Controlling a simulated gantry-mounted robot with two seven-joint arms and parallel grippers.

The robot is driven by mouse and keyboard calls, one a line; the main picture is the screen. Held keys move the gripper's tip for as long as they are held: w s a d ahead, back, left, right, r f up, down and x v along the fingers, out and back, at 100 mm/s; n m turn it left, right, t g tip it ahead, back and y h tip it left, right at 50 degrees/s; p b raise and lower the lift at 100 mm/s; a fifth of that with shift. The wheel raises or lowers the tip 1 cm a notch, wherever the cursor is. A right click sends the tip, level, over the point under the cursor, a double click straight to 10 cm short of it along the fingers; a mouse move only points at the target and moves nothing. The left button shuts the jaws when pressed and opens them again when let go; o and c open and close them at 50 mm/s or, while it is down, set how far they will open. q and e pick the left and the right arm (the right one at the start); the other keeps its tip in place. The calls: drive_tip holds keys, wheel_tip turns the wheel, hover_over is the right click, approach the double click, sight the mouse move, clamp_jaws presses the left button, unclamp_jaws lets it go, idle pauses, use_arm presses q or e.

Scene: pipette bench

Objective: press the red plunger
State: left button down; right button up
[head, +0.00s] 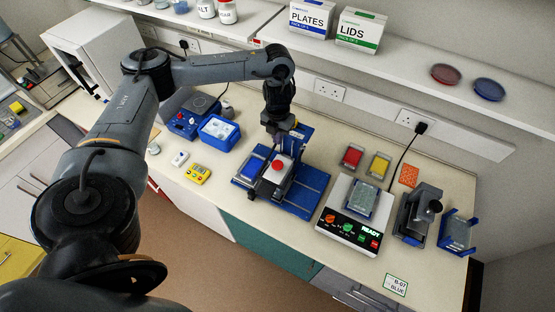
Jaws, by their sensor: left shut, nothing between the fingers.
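The red plunger (280,164) is a round red cap on top of a pale block. It belongs to the blue pipette device (310,185) standing on the bench near the middle of the head view. My left gripper (278,134) reaches in from the left and points down just behind and above the red plunger. It is shut with nothing held. Its fingertips are small and dark here, and I cannot tell whether they touch anything. My right gripper is out of view.
A white device with a READY display (349,227) stands to the right, bearing a plate. A blue tub (219,131) and a yellow timer (197,174) lie left. A shelf (420,75) overhangs the back.

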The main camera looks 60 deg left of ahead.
use_arm(q)
drive_tip(key=b, duration=0.5)
hover_over(277, 164)
wheel_tip(277, 164, down, 10)
drive_tip(key=shift+d+r, duration=0.1)
drive_tip(key=shift+r, duration=0.15)
drive_tip(key=shift+f+p, duration=0.45)
drive_tip(key=shift+f, duration=1.55)
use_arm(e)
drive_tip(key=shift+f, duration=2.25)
